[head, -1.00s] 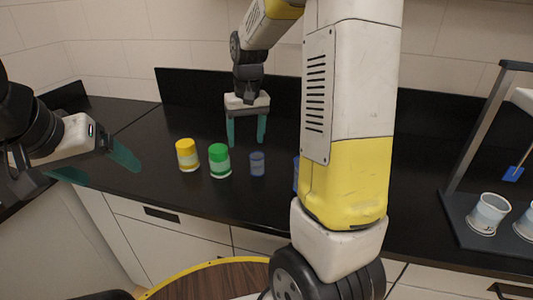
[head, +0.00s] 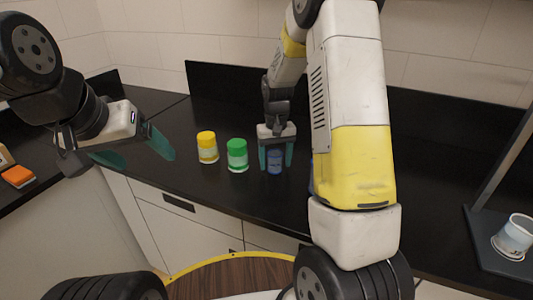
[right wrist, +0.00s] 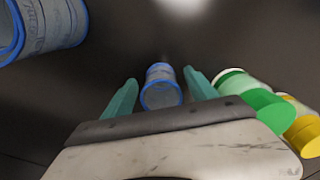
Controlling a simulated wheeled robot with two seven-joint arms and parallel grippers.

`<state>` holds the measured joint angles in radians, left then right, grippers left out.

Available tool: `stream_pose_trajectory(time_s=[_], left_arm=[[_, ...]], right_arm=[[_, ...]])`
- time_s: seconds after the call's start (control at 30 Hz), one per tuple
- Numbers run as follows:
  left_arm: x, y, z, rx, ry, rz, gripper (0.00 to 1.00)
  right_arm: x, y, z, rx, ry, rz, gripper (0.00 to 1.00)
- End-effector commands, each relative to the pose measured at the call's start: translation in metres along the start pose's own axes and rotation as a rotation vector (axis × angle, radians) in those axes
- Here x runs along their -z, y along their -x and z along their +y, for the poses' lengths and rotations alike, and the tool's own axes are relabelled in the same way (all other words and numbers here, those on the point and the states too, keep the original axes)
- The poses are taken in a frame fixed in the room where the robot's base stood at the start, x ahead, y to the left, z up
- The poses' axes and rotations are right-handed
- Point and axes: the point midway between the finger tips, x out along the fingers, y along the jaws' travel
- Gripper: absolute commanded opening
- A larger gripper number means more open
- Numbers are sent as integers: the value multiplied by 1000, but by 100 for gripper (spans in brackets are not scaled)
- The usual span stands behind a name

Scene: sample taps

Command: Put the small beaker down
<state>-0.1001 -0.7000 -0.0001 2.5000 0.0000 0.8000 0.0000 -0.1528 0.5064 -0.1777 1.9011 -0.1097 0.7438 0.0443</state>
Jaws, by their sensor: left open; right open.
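The small blue-tinted beaker (head: 275,163) stands upright on the black counter, to the right of the green-lidded jar. My right gripper (head: 276,157) is open, with one finger on each side of it. In the right wrist view the small beaker (right wrist: 161,92) shows between the two teal fingers (right wrist: 160,98), with gaps on both sides. My left gripper (head: 146,158) is open and empty, in front of the counter at left. A larger blue-rimmed beaker (right wrist: 42,28) stands beside the small one and is mostly hidden by my right arm in the head view.
A green-lidded jar (head: 237,155) and a yellow-lidded jar (head: 207,147) stand left of the small beaker. A white cup (head: 513,237) sits on a dark stand (head: 487,245) at far right. An orange object (head: 18,176) lies at far left. Counter left of the yellow jar is clear.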

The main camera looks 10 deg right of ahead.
Motion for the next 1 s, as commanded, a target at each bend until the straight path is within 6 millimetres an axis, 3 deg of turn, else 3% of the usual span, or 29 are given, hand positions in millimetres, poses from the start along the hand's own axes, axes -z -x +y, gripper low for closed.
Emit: stream_pose_trajectory(time_s=[0.17, 0.5, 0.83, 1.0], left_arm=[[0, 0, 0, 0, 0, 0, 80], [0, 0, 0, 0, 0, 0, 80], [0, 0, 0, 0, 0, 0, 80], [0, 0, 0, 0, 0, 0, 80]], right_arm=[[0, 0, 0, 0, 0, 0, 67], [0, 0, 0, 0, 0, 1, 3], [0, 4, 0, 0, 1, 2, 0], [1, 19, 0, 0, 1, 5, 0]])
